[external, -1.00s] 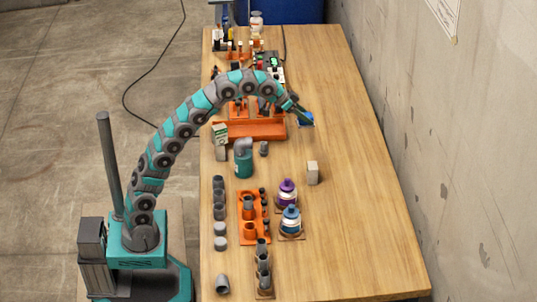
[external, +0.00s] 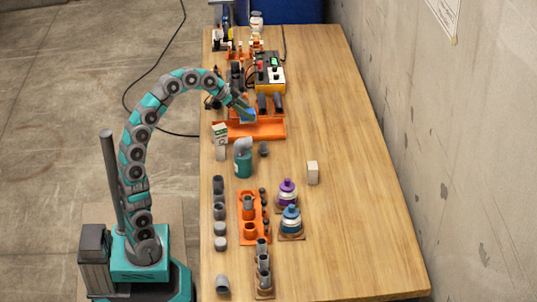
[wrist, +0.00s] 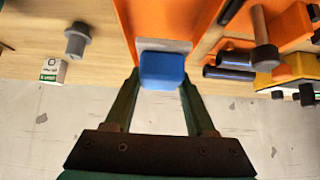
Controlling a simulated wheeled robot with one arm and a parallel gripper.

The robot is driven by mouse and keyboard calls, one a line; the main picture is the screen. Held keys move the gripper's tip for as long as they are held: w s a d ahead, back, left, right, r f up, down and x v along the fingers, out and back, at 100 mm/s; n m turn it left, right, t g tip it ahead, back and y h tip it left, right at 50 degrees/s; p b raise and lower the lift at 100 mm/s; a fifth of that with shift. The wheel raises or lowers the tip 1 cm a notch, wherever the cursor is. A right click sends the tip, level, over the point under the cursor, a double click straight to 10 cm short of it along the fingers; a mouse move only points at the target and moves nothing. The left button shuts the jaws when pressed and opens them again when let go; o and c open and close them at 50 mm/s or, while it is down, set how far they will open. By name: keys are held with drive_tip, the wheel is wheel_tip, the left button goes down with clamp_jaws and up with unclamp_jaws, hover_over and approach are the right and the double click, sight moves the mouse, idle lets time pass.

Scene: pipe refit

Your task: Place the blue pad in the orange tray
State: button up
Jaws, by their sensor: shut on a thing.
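The blue pad (wrist: 162,70) is held between the two fingers of my gripper (wrist: 162,82) in the wrist view. A pale grey layer shows along one edge of the pad. In the external view the blue pad (external: 247,115) is a small patch at the tip of my gripper (external: 245,113). The orange tray (external: 268,132) lies across the left part of the table. The pad overlaps the tray's left part in the picture, and its height above the tray is hard to tell. In the wrist view the orange tray (wrist: 150,22) lies beyond the pad.
A white and green box (external: 220,134) and a teal container with a grey elbow (external: 243,160) stand just in front of the tray. Dark pipes (external: 270,103) and a yellow and black device (external: 270,75) are behind it.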

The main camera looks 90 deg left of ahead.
drive_tip(key=shift+f+b, duration=0.3)
drive_tip(key=shift+f, duration=2.7)
drive_tip(key=shift+f, duration=0.2)
drive_tip(key=o, duration=1.3)
drive_tip(key=shift+r, duration=0.1)
drive_tip(key=shift+o, duration=0.2)
drive_tip(key=shift+s+r, duration=0.15)
drive_tip(key=shift+r, duration=0.25)
drive_tip(key=v, duration=0.4)
drive_tip(key=shift+s+r+p, duration=0.3)
wheel_tip(320, 180, up, 7)
drive_tip(key=shift+f+p, duration=0.2)
drive_tip(key=shift+p, duration=0.25)
